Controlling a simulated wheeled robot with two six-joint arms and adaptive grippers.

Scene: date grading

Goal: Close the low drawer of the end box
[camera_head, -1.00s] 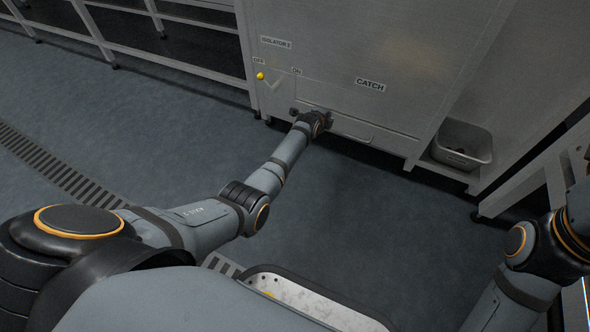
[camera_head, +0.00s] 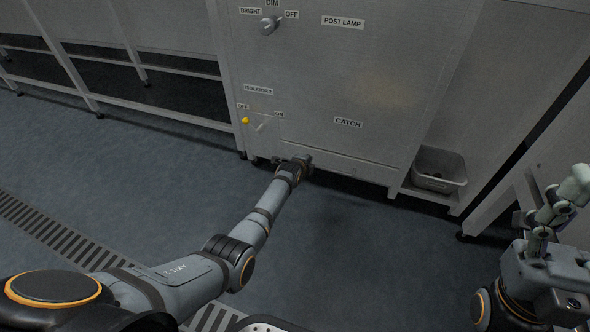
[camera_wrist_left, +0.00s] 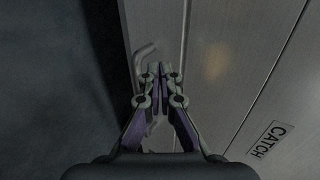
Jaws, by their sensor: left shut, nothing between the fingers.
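The end box (camera_head: 330,75) is a large pale metal cabinet with a CATCH label (camera_head: 348,123) low on its front. The low drawer (camera_head: 375,173) is the wide panel along the bottom, below that label. It looks near flush, but I cannot tell whether a small gap remains. My left gripper (camera_head: 303,162) is at the drawer's left part. In the left wrist view its fingers (camera_wrist_left: 154,72) are shut and empty, in front of the drawer face beside a bent bar handle (camera_wrist_left: 144,52). Contact is unclear. My right gripper (camera_head: 562,208) is at the right edge, its fingers unclear.
An isolator switch (camera_head: 261,126) with a yellow dot (camera_head: 245,121) is left of the drawer. A lamp knob (camera_head: 269,25) is higher up. A grey bin (camera_head: 438,170) stands on a shelf at right. The floor (camera_head: 360,250) in front is clear.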

